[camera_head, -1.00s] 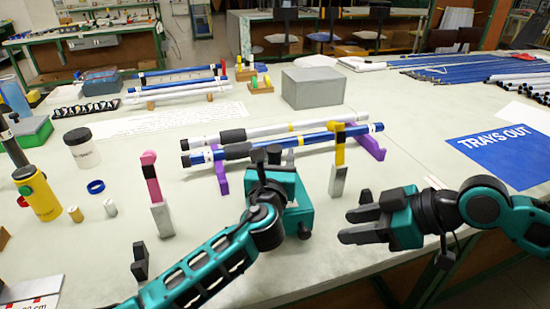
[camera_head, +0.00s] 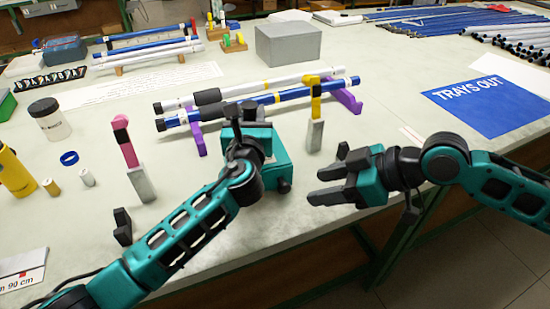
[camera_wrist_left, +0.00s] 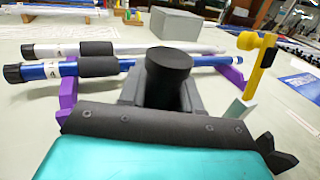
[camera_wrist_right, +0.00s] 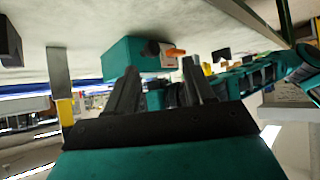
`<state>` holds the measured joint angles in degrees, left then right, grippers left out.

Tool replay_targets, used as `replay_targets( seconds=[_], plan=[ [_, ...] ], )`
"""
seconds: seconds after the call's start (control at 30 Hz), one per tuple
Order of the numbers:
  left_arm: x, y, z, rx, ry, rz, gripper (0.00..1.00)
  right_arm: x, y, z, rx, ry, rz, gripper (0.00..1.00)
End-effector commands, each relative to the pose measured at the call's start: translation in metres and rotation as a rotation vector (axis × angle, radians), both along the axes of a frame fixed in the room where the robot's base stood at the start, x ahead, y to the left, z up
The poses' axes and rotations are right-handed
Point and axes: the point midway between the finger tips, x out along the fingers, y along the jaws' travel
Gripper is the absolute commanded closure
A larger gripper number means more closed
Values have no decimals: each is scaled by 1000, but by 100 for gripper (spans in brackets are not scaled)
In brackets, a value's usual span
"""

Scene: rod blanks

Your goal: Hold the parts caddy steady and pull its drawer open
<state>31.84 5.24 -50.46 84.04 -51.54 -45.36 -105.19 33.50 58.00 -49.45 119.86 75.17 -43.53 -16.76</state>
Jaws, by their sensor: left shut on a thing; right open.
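The parts caddy is a teal box (camera_head: 280,168) near the front of the bench, partly hidden by my left gripper. A dark knob (camera_head: 284,187) sticks out of its near right side. My left gripper (camera_head: 247,118) is shut at the caddy's top; the left wrist view shows a dark round post (camera_wrist_left: 168,75) between its fingers. My right gripper (camera_head: 314,185) is open and empty, just right of the knob and apart from it. The upside-down right wrist view shows the caddy (camera_wrist_right: 125,58) beyond the open fingers. No drawer gap is visible.
Behind the caddy, a white and a blue rod (camera_head: 290,93) lie on purple stands (camera_head: 345,100). A yellow-topped upright (camera_head: 315,120) stands right of the caddy, a pink-topped one (camera_head: 125,145) to its left. The bench's front edge is close below my right gripper.

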Motion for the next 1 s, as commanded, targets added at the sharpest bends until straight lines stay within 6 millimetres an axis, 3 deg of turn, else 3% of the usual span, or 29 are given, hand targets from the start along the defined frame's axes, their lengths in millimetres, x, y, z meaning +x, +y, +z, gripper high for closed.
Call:
replay_targets(
  seconds=[0.23,0.5,0.67,1.0],
  plan=[
    [0,0,-1,1,1,0,100,-30,45,-27,66,11,-94,47],
    [0,0,-1,1,2,1,100,-51,70,-29,196,4,-320,47],
    [0,0,-1,1,2,1,100,-58,68,-23,286,-1,-506,47],
    [0,0,-1,1,2,1,100,-67,34,-10,410,-24,-847,47]
  ],
)
